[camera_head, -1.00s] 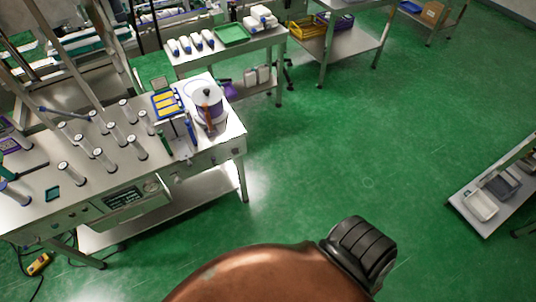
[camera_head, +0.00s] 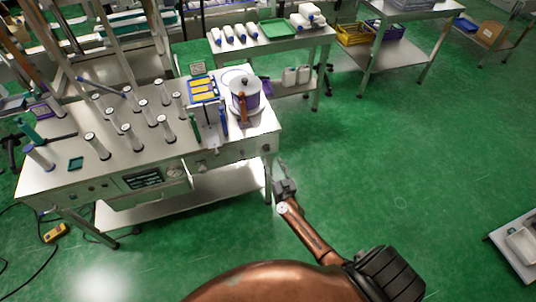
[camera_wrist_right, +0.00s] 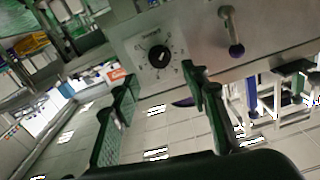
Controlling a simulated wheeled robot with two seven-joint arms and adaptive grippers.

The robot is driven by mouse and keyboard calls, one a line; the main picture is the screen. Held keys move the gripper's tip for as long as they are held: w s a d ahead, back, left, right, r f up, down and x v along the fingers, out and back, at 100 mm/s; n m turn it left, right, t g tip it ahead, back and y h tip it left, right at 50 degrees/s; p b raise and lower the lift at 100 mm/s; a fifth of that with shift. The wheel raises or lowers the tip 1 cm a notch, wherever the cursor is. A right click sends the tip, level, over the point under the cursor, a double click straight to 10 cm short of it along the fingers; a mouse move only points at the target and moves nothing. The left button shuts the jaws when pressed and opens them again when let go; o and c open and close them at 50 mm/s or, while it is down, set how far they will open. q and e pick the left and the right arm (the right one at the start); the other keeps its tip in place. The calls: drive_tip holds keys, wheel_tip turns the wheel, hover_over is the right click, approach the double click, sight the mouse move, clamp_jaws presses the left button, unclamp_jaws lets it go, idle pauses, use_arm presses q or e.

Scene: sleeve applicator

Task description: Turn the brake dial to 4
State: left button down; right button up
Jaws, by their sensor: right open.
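The brake dial (camera_wrist_right: 159,56) is a round black knob with a ring of scale marks on a grey metal panel (camera_wrist_right: 190,30) in the right wrist view. Its numbers are too small to read, so I cannot tell its setting. My right gripper (camera_wrist_right: 163,78) is open and empty, its two green-lit fingers framing the dial from a short distance, not visibly touching it. In the head view my right gripper (camera_head: 280,168) is off the right end of the bench's (camera_head: 75,185) front side. My left gripper is not in view.
On the bench stand several white cylinders (camera_head: 133,143) and a purple-and-white pot (camera_head: 245,98).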

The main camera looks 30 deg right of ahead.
sight(267, 150)
drive_tip(key=b+x, duration=0.1)
drive_tip(key=x, duration=0.4)
drive_tip(key=shift+w+f, duration=0.15)
drive_tip(key=shift+w, duration=0.05)
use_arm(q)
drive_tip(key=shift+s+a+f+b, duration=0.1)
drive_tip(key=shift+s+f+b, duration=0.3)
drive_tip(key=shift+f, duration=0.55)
use_arm(e)
drive_tip(key=shift+w+d, duration=0.15)
drive_tip(key=shift+w, duration=0.55)
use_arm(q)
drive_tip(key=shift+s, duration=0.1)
use_arm(e)
drive_tip(key=shift+c, duration=0.3)
clamp_jaws()
